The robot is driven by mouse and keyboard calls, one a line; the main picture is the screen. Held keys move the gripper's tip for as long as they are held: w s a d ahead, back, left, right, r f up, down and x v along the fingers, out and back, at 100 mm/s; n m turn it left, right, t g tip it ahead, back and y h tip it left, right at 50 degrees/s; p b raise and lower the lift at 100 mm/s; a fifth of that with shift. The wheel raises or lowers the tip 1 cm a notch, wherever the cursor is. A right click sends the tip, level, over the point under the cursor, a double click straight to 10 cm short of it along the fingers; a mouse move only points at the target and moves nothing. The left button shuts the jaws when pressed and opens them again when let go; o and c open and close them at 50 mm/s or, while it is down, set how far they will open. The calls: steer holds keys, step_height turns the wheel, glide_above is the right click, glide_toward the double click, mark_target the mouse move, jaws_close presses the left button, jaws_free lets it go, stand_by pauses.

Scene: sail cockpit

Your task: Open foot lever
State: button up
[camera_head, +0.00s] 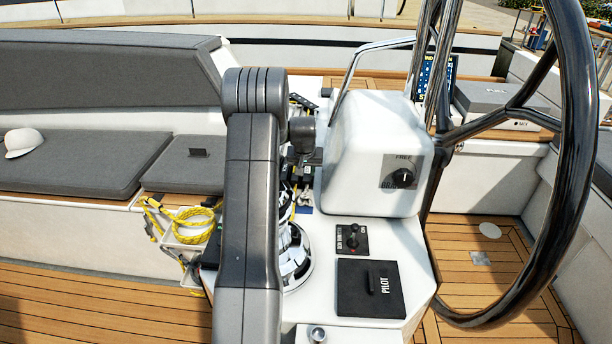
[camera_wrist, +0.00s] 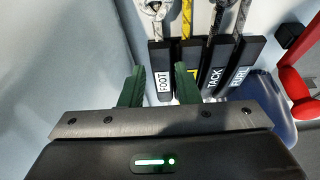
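The foot lever (camera_wrist: 163,72) is a dark lever with a white FOOT label in the wrist view, at the left end of a row of levers. It lies flat-looking, with a pale rope behind its top end. My gripper (camera_wrist: 160,73) has two green fingers standing apart, one on each side of the foot lever in the picture. I cannot tell whether they touch it or how deep they reach. The right finger overlaps the lower part of the yellow-labelled lever (camera_wrist: 188,52). In the head view my arm hides the gripper and most of the lever bank.
The tack lever (camera_wrist: 214,75) and another labelled lever (camera_wrist: 242,66) stand close on the right. A red object (camera_wrist: 293,90) is at the right edge. The head view shows a white console (camera_head: 365,150), a steering wheel (camera_head: 575,150) and yellow rope (camera_head: 190,222).

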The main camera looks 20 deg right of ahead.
mark_target(306, 178)
steer(key=shift+x, duration=2.15)
jaws_close()
